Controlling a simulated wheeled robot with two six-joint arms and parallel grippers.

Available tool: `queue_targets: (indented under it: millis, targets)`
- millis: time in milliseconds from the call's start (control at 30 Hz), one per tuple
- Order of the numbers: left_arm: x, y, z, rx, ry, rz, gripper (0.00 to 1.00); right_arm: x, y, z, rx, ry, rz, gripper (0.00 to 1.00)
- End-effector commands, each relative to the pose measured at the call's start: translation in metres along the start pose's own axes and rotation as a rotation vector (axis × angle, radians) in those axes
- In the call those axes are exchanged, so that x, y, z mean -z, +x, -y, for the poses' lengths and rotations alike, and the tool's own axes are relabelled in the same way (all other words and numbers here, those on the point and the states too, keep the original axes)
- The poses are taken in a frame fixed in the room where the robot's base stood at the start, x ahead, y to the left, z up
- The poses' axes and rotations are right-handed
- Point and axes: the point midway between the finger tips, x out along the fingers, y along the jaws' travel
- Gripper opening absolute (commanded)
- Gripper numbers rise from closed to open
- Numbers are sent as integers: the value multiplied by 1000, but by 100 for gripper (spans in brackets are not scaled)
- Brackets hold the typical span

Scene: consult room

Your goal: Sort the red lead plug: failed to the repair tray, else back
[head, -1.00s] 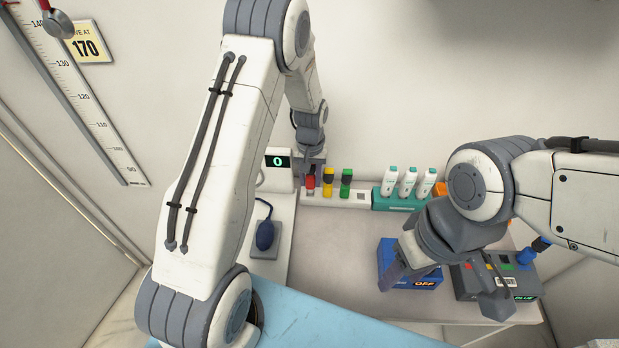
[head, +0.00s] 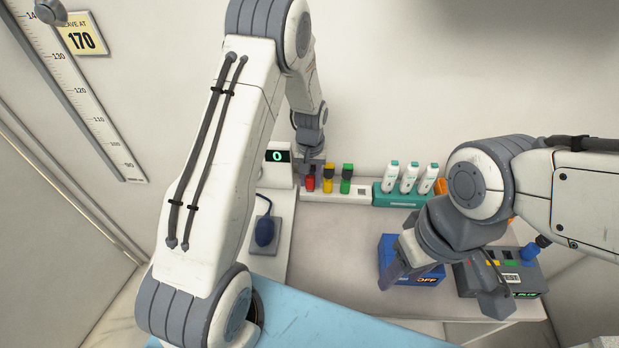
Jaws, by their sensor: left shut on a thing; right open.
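The red lead plug (head: 310,184) stands at the left end of a white rack (head: 340,196) at the back of the table, beside the yellow plug (head: 328,178) and the green plug (head: 346,180). My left gripper (head: 311,168) reaches down from above and is shut on the red plug's dark top. The plug is upright at the rack; whether it is fully seated I cannot tell. My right gripper (head: 443,293) is open and empty, its fingers in front of the blue box (head: 393,248) reading OFF and the grey box (head: 522,268). I cannot make out a repair tray.
A teal holder (head: 398,196) with white bottles stands right of the rack. A light blue surface (head: 330,322) fills the front. The table's middle is clear.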

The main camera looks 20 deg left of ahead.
Motion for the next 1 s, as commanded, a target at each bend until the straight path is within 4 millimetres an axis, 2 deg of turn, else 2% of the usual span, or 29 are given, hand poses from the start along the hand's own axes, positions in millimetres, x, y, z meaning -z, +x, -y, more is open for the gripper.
queue_targets:
  millis: [300,600,633,700,1000]
  targets:
    - [0,8,0,0,0,0,0,0,6,0,0,0,0,50]
    - [0,8,0,0,0,0,0,0,6,0,0,0,0,50]
    - [0,8,0,0,0,0,49,0,6,0,0,0,0,50]
    - [0,8,0,0,0,0,72,0,6,0,0,0,0,50]
    - [0,8,0,0,0,-1,72,0,7,0,0,5,0,50]
